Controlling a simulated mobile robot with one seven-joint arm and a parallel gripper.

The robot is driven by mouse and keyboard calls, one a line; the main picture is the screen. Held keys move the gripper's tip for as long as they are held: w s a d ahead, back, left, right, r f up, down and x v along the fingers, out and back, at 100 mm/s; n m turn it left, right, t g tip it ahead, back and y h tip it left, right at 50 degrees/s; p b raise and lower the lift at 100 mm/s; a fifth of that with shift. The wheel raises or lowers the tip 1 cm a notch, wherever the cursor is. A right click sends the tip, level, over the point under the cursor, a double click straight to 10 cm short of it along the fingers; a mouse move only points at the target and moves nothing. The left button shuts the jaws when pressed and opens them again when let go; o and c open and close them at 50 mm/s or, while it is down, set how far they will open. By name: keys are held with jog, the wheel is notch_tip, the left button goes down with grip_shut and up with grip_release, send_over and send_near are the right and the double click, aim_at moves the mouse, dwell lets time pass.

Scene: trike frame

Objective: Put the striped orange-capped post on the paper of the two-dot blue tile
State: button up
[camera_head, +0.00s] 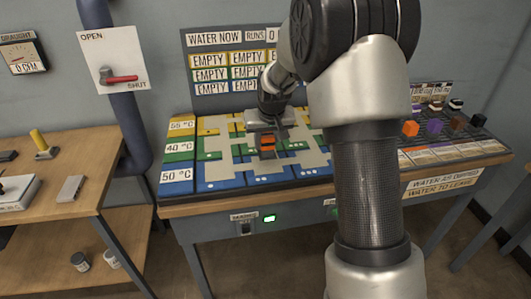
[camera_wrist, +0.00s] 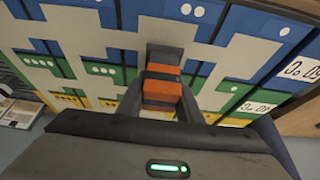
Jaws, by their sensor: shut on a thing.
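My gripper (camera_head: 267,150) is shut on the striped orange-capped post (camera_wrist: 163,86), which shows orange and dark bands between the fingers. It also shows in the head view (camera_head: 267,141). The gripper points down over the middle of the tiled board. The two-dot blue tile (camera_wrist: 205,20) shows at the top of the wrist view, with two white dots on blue and pale paper beside them. The post is over the board on the green-row side of that tile. I cannot tell whether its lower end touches the board.
The board (camera_head: 175,190) has yellow, green and blue rows with pale paper patches. Orange (camera_head: 411,128), purple (camera_head: 434,125) and darker blocks stand on a rack at the right. A wooden bench (camera_head: 85,160) with small items is at the left. A sign panel (camera_head: 215,62) rises behind the board.

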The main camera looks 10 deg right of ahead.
aim_at(266, 151)
jog(key=shift+f, duration=1.75)
jog(key=shift+f+b, duration=0.1)
jog(key=shift+b, duration=0.2)
jog(key=shift+f, duration=0.15)
jog(key=o, duration=1.2)
